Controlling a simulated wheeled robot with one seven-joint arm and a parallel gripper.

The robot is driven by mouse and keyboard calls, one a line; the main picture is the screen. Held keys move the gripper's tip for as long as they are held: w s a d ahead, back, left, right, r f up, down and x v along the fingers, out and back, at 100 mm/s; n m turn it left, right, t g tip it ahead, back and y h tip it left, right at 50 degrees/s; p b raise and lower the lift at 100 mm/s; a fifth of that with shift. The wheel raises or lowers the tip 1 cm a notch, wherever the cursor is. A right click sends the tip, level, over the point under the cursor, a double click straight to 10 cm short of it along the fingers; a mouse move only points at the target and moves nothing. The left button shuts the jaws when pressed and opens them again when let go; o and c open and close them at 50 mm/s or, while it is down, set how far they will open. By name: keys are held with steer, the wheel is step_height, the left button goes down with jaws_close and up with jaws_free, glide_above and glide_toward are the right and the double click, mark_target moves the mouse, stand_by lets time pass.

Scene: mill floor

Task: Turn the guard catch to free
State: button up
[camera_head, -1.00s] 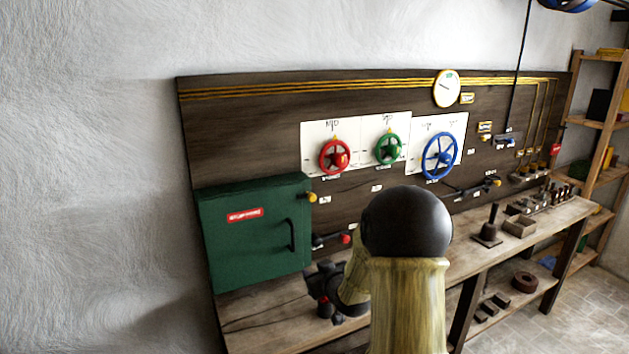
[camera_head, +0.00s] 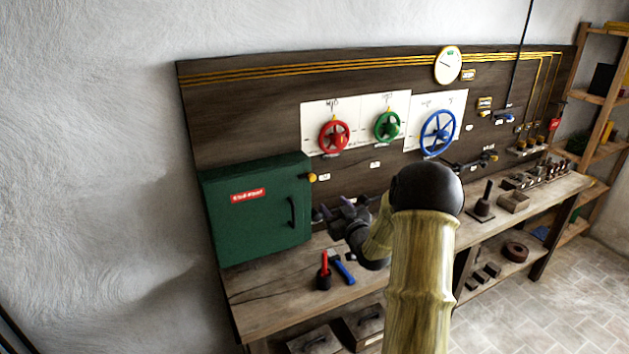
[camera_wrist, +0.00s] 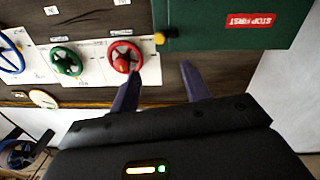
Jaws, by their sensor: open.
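The green guard box (camera_head: 257,222) with a red label and a dark handle is closed at the left of the panel. A yellow knob (camera_head: 311,177), which looks like the guard catch, sits at its right edge. It also shows in the wrist view (camera_wrist: 159,38), where the picture is turned over. Its exact setting is too small to tell. My gripper (camera_head: 344,203) is open and empty, below and right of the knob in the head view. In the wrist view its two fingers (camera_wrist: 159,70) are spread, with the knob between and beyond their tips, apart from them.
Red (camera_head: 333,136), green (camera_head: 387,125) and blue (camera_head: 438,132) handwheels are right of the box. A red-handled tool in a dark holder (camera_head: 323,280) and a blue-handled tool (camera_head: 344,271) are on the bench (camera_head: 262,306) below my gripper. My arm hides the panel's lower middle.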

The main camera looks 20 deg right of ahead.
mark_target(313, 179)
steer(key=w+p, duration=0.2)
steer(key=w, duration=0.3)
steer(key=w+p, duration=0.2)
steer(key=w, duration=0.3)
steer(key=w+p, duration=0.2)
steer(key=w, duration=0.3)
steer(key=shift+w+d, duration=0.25)
steer(key=shift+w, duration=0.1)
steer(key=c, duration=1)
